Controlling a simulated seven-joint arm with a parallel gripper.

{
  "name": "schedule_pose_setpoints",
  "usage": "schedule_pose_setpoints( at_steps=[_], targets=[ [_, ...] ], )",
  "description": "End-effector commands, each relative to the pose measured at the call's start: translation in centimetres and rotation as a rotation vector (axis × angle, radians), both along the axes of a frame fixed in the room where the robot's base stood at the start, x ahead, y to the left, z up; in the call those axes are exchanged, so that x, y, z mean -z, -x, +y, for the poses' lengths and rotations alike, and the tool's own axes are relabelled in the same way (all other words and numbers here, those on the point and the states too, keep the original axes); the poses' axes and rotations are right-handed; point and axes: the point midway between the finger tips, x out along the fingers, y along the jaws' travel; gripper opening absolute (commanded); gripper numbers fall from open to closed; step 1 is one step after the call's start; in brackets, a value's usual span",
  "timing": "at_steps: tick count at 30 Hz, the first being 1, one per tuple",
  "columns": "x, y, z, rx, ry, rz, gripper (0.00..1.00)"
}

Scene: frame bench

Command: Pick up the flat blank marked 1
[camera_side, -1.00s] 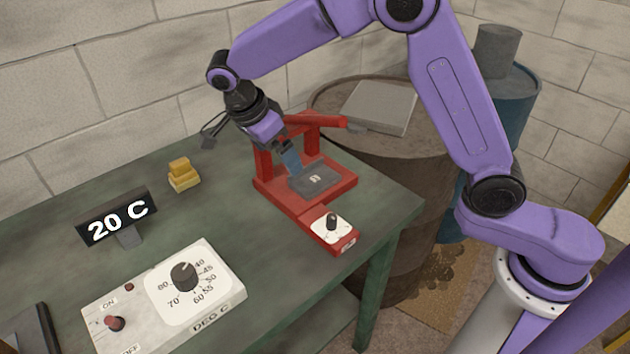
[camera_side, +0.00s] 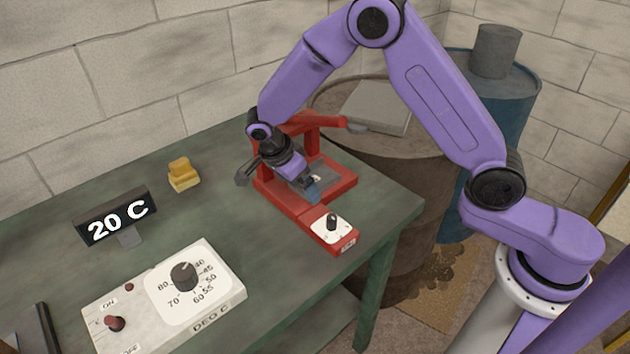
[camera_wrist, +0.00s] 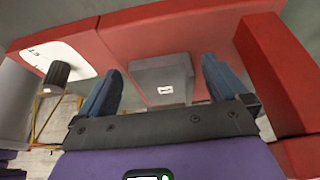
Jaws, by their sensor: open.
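The flat blank, a dark grey plate (camera_side: 337,174) with a small white mark, lies on the red base of a press-like fixture (camera_side: 345,190). Its mark is too small to read surely. My gripper (camera_side: 313,192) is low over the fixture and hides part of the plate in the side view. In the wrist view the grey plate (camera_wrist: 160,72) and its white label show between and beyond my two blue fingertips (camera_wrist: 160,82). The fingers are open, with visible gaps to the plate on both sides. I cannot tell how high they are above it.
The fixture's red upright and lever (camera_side: 318,122) stand close behind my gripper. A white knob panel (camera_side: 333,226) is at its front. A control box (camera_side: 165,300), a "20 C" display (camera_side: 117,217) and yellow blocks (camera_side: 183,175) stand on the green bench (camera_side: 90,185).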

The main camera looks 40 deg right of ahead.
Motion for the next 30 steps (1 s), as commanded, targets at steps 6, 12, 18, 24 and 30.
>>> schedule_pose_setpoints(
  at_steps=[6, 12, 18, 24, 30],
  targets=[
    [0.3, 0.0, -0.1, 0.001, 0.0, 0.0, 1.0],
    [0.3, 0.0, -0.1, 0.001, 0.0, 0.0, 0.54],
    [0.2, 0.0, -0.1, 0.001, 0.0, 0.0, 0.11],
    [0.1, 0.0, -0.1, 0.001, 0.0, -0.001, 0.11],
    [-1.3, -0.1, -0.1, 0.002, -0.001, -0.003, 0.11]
  ],
)
